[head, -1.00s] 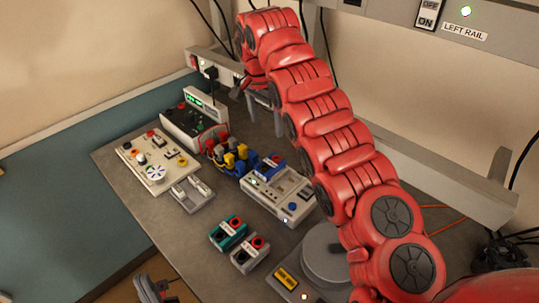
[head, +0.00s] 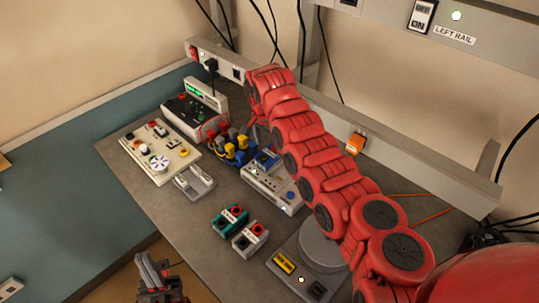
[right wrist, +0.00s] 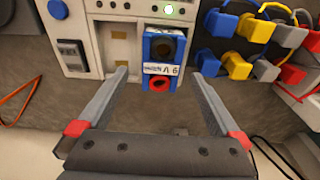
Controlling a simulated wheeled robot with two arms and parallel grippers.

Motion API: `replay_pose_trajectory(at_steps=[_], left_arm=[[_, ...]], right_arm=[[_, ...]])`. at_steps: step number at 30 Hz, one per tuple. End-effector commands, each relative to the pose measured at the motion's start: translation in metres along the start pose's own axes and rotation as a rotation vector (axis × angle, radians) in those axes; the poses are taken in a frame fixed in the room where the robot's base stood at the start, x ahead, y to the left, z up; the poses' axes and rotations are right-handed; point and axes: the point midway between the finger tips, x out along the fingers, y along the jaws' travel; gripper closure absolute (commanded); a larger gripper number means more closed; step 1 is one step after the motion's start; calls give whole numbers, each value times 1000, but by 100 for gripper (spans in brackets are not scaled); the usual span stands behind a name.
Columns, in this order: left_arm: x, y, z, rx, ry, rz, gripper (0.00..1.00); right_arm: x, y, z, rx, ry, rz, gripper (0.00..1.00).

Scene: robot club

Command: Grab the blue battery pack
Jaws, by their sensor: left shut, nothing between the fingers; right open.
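The blue battery pack (right wrist: 164,47) sits in a bay of a pale charger unit (right wrist: 98,8) in the right wrist view. It has a white label and black and red round terminals. In the head view the blue pack (head: 266,159) shows at the far end of the charger (head: 283,197), partly behind my right arm. My right gripper (right wrist: 159,78) is open, with its fingertips on either side of the pack's near end; contact cannot be told. In the head view its fingers are mostly hidden by the arm. My left gripper (head: 160,275) is shut and empty at the bottom edge.
Teal (head: 229,220) and grey (head: 250,238) packs lie near the charger. Blue and yellow connectors (head: 235,148) stand beside it. A grey round-topped device (head: 322,247) is under my right arm. A wall rail and power strip run behind; bare bench lies in front.

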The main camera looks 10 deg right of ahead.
Motion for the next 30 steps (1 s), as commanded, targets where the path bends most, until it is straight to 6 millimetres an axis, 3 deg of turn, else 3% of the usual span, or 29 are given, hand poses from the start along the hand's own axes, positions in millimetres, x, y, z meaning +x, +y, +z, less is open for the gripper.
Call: replay_pose_trajectory(at_steps=[3, 9, 18, 30], left_arm=[[15, -1, -3, 0, 0, 0, 100], [21, -1, -4, 0, 0, 0, 100], [21, -1, -4, 0, 0, 0, 100], [20, -1, -3, 0, 0, 0, 100]], right_arm=[[9, 0, 0, -1, -2, 6, 0], [31, -2, 0, 0, 1, 1, 0], [36, -2, 0, 0, 0, 0, 2], [36, -2, 0, 0, 0, 0, 74]])
